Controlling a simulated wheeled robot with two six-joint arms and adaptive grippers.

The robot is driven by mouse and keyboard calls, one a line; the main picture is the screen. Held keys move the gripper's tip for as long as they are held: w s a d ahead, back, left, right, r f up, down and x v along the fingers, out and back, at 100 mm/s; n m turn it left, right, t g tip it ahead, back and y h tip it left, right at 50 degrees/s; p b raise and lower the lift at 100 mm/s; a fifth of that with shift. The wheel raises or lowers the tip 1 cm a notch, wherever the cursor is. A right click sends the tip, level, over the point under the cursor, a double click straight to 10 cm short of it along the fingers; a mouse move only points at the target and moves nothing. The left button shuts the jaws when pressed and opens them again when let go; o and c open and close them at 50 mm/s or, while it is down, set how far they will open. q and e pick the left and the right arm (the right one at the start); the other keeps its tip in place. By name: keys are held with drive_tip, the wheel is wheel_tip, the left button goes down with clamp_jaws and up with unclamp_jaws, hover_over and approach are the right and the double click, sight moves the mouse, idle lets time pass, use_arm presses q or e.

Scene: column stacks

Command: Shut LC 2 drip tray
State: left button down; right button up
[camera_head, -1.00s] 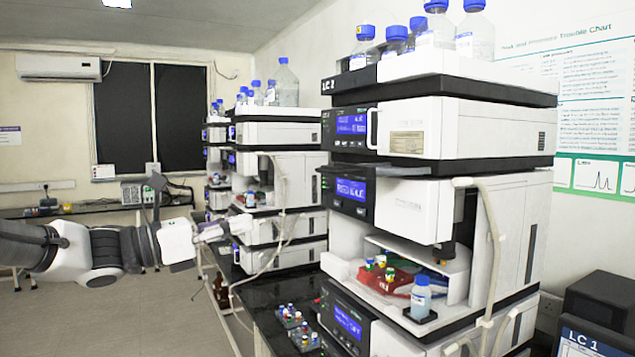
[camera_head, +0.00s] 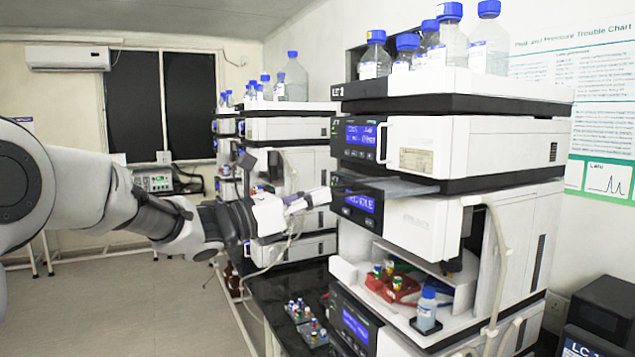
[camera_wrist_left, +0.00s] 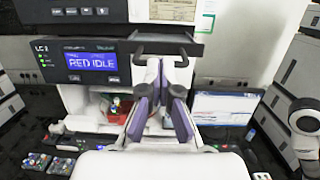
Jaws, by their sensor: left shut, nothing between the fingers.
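The LC 2 drip tray (camera_head: 392,186) is a thin dark plate jutting out from between two modules of the near stack, beside a blue display. In the left wrist view the dark tray (camera_wrist_left: 196,47) spans behind my fingertips, right of the LC 2 display (camera_wrist_left: 90,61) reading RED IDLE. My left gripper (camera_head: 322,196) is shut and empty, in front of the stack and left of the tray. It also shows in the left wrist view (camera_wrist_left: 165,58), overlapping the tray's front; I cannot tell whether it touches. My right gripper is not in view.
Blue-capped bottles (camera_head: 452,42) stand on top of the near stack. Below the tray, an open bay holds a red vial holder (camera_head: 395,288) and a small bottle (camera_head: 427,309). Vial racks (camera_head: 307,322) stand on the black bench. Another stack (camera_head: 290,130) stands behind.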

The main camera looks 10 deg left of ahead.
use_arm(q)
drive_tip(key=shift+d, duration=0.1)
idle(0.3)
drive_tip(key=b, duration=0.5)
approach(384, 188)
drive_tip(key=x, duration=0.9)
drive_tip(key=shift+w+d, duration=0.25)
drive_tip(key=shift+d, duration=0.05)
drive_tip(key=shift+r, duration=0.15)
